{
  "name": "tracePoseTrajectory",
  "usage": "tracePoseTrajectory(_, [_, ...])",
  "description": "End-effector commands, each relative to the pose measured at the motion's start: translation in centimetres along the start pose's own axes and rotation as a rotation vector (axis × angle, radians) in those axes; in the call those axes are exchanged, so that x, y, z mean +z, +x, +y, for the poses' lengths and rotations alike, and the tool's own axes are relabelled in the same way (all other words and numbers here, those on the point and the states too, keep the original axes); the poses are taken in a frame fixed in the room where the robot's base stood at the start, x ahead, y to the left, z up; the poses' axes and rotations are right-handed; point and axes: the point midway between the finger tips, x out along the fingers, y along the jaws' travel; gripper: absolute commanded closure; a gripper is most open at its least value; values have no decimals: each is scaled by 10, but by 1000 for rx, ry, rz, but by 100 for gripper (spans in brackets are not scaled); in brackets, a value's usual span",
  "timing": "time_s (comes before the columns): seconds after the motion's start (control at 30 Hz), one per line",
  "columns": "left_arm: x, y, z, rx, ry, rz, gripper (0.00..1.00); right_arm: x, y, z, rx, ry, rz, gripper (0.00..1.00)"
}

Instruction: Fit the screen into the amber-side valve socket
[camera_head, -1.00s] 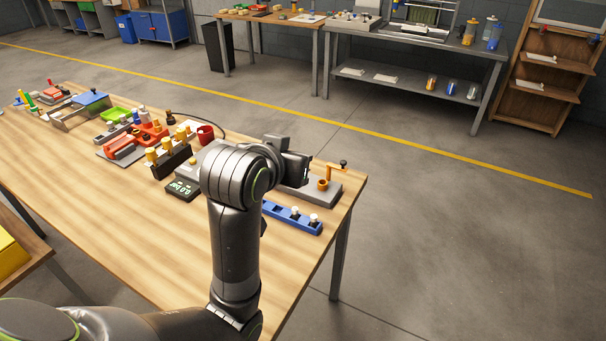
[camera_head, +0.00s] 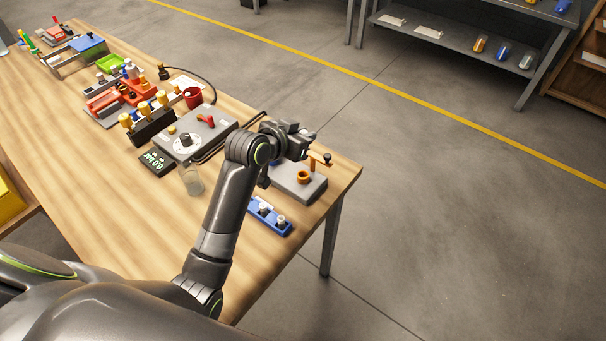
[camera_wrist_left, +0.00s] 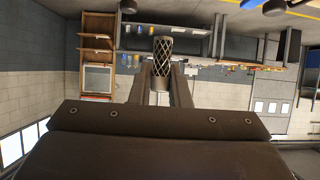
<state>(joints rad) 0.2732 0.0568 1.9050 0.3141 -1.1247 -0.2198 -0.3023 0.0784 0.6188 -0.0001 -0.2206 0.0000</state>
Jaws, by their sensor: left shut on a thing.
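My left gripper (camera_head: 303,140) is at the end of the arm, raised over the back edge of the grey base (camera_head: 312,190) with an orange ring and a lever. In the left wrist view its fingers (camera_wrist_left: 161,75) are shut on the screen (camera_wrist_left: 162,50), a dark cylinder with a diamond mesh and a solid band at its lower end. The screen stands along the fingers and sticks out past their tips. In the head view I cannot make the screen out. I cannot tell which part is the amber-side valve socket. My right gripper is not in view.
A blue rack (camera_head: 262,220) with white-capped pieces lies near the table's right end. A grey box (camera_head: 187,150) with a dial and red lever, a small display (camera_head: 157,162), a clear cup (camera_head: 193,183) and a black block with amber knobs (camera_head: 152,128) stand left. The front tabletop is clear.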

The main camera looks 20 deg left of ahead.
Motion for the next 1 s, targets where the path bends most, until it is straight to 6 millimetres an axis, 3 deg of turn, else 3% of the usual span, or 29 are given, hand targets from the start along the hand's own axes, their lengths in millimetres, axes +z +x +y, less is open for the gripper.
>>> tracePoseTrajectory(0.17, [24, 14, -2, 9, 4, -2, 100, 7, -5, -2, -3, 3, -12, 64])
tracePoseTrajectory(0.43, [66, 37, -2, 8, 4, -1, 100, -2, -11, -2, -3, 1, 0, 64])
tracePoseTrajectory(0.8, [102, 57, -2, 9, 5, 0, 100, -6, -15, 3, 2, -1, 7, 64])
tracePoseTrajectory(1.0, [107, 61, -2, 8, 6, 3, 100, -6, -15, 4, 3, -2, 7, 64])
